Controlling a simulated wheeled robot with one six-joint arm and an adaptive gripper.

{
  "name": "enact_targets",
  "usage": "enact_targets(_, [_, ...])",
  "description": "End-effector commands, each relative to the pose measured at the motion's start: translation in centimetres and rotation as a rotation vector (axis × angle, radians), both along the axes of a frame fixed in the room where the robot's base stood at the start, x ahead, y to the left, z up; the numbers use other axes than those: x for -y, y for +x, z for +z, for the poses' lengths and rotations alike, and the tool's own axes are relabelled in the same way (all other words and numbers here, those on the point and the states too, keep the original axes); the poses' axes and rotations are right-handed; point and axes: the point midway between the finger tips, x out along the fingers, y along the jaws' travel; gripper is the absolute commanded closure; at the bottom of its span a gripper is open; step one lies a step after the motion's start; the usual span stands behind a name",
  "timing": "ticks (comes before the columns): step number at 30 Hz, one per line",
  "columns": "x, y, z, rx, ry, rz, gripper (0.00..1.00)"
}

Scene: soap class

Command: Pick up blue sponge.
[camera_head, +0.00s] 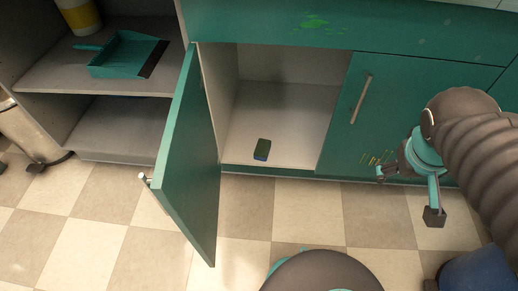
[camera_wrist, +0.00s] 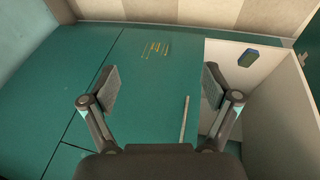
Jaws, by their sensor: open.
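The blue sponge (camera_head: 262,149) has a dark green top and a blue edge. It lies on the white floor of the open cabinet (camera_head: 290,125), near its front edge. In the wrist view the sponge (camera_wrist: 247,58) shows at the upper right, beyond my right finger. My gripper (camera_head: 406,194) is open and empty. It is in front of the closed cabinet door to the right of the opening, apart from the sponge. In the wrist view both fingers of my gripper (camera_wrist: 164,90) are spread wide, with the closed door behind them.
The open green door (camera_head: 188,160) swings out at the left of the cabinet opening. The closed door (camera_head: 400,105) with a metal handle (camera_head: 360,99) bounds it on the right. A teal dustpan (camera_head: 122,54) lies on the left shelf. The checkered floor in front is mostly clear.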

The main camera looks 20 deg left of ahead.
Motion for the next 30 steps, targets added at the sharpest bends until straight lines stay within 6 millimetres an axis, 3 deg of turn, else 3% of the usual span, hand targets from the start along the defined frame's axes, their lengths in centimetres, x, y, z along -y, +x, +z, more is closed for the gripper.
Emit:
enact_targets(1, [-0.1, 1.0, -1.3, -0.051, -0.064, 0.058, 0.12])
enact_targets(8, [-0.5, 5.2, -5.3, -0.213, -0.367, 0.324, 0.12])
enact_targets(14, [-2.5, 9.6, -8.9, -0.313, -0.634, 0.578, 0.12])
enact_targets(23, [-8.6, 16.0, -14.9, -0.381, -1.044, 0.991, 0.12])
enact_targets(30, [-16.1, 19.5, -20.8, -0.356, -1.35, 1.325, 0.12])
